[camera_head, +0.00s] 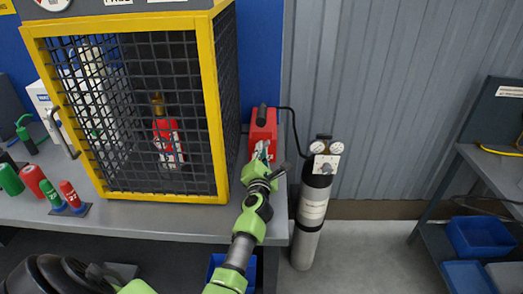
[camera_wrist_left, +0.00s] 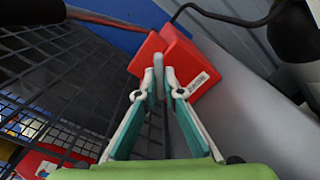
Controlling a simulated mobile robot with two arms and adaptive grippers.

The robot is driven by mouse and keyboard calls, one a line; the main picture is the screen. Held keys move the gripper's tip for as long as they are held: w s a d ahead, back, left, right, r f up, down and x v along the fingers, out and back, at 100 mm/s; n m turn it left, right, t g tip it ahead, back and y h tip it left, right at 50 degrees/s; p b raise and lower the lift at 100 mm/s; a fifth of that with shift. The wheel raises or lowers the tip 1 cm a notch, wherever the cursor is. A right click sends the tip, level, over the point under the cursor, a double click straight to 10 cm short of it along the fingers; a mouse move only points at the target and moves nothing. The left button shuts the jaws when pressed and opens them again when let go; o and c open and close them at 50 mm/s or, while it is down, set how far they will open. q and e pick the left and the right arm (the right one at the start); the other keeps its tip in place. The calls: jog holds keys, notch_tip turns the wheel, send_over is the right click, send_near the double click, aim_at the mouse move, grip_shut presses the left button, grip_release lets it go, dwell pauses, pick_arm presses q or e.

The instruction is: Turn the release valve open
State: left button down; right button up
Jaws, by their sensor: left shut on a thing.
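A red box-like valve unit (camera_head: 263,131) stands at the right end of the grey bench, beside the mesh cage. It also shows in the left wrist view (camera_wrist_left: 198,72), with a small white label on its face. A slim grey lever (camera_wrist_left: 158,72) sticks out from the red unit. My left gripper (camera_head: 262,153) is at the front of the unit, and in the left wrist view its fingertips (camera_wrist_left: 158,88) are closed around the lever. The lever's far end, behind the fingers, is hidden. My right gripper is not in view.
The yellow-framed mesh cage (camera_head: 216,110) stands close left of my left arm, with a red extinguisher (camera_head: 166,140) inside. A black hose (camera_head: 293,125) runs from the unit towards a grey cylinder with gauges (camera_head: 313,200). Blue bins (camera_head: 480,237) sit on a shelf at right.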

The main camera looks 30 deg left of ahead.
pick_arm(q)
jog(key=n, duration=0.3)
jog(key=shift+r, duration=0.1)
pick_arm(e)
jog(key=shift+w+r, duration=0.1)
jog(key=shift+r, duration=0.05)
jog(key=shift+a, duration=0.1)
pick_arm(q)
jog(key=c, duration=2.2)
grip_release()
jog(key=shift+o, duration=0.2)
jog(key=shift+w, duration=0.1)
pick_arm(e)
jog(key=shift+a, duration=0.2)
pick_arm(q)
jog(key=v, duration=0.6)
jog(key=shift+s+d, duration=0.4)
jog(key=shift+s, duration=0.2)
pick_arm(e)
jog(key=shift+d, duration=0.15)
